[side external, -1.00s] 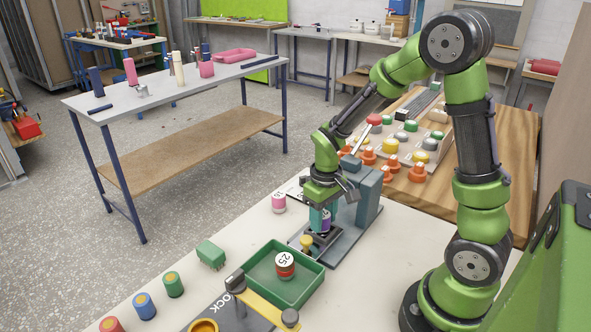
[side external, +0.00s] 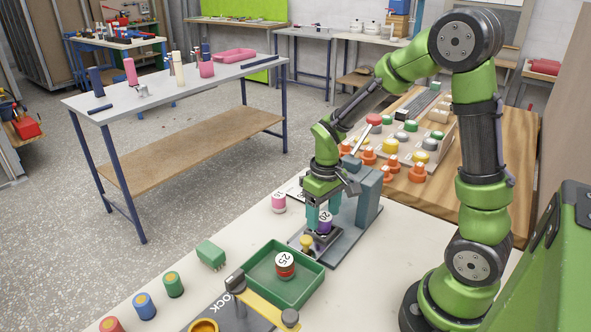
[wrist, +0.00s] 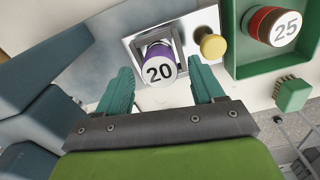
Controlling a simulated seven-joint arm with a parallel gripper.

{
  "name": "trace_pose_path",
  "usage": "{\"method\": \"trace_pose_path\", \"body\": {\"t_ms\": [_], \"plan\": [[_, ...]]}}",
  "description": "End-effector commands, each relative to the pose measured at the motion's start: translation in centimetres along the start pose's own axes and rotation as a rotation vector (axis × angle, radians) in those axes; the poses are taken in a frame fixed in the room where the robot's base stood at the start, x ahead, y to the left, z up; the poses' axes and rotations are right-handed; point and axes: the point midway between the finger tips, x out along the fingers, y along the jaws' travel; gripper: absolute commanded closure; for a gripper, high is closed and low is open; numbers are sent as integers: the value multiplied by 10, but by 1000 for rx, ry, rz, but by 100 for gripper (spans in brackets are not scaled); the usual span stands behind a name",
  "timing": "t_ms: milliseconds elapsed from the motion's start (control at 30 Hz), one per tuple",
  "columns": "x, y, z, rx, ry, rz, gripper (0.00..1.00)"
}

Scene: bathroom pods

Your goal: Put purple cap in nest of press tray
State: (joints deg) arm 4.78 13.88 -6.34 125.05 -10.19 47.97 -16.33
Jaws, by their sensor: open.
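The purple cap (side external: 325,224), with a white top marked 20, stands in the square nest (side external: 331,237) of the press tray. In the wrist view the purple cap (wrist: 160,67) shows inside the grey square frame of the nest (wrist: 139,41); its seating depth is hard to tell. The press tray's plate (wrist: 196,22) carries a yellow knob (wrist: 212,45) beside the nest. My gripper (side external: 323,214) is open just above the cap. Its teal fingers (wrist: 160,72) are on either side of the cap, with a gap to each.
A green tray (side external: 313,280) holding a red cap marked 25 (side external: 285,262) is near the press. The grey press body (side external: 367,200) rises close behind my gripper.

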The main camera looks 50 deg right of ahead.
Motion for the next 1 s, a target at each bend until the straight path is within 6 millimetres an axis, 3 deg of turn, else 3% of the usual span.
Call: {"method": "trace_pose_path", "body": {"t_ms": [300,667,1000], "plan": [[-70,0,-1,0,8,1,33],[-112,-5,4,7,32,-12,33],[-166,-57,64,116,383,-199,33]]}}
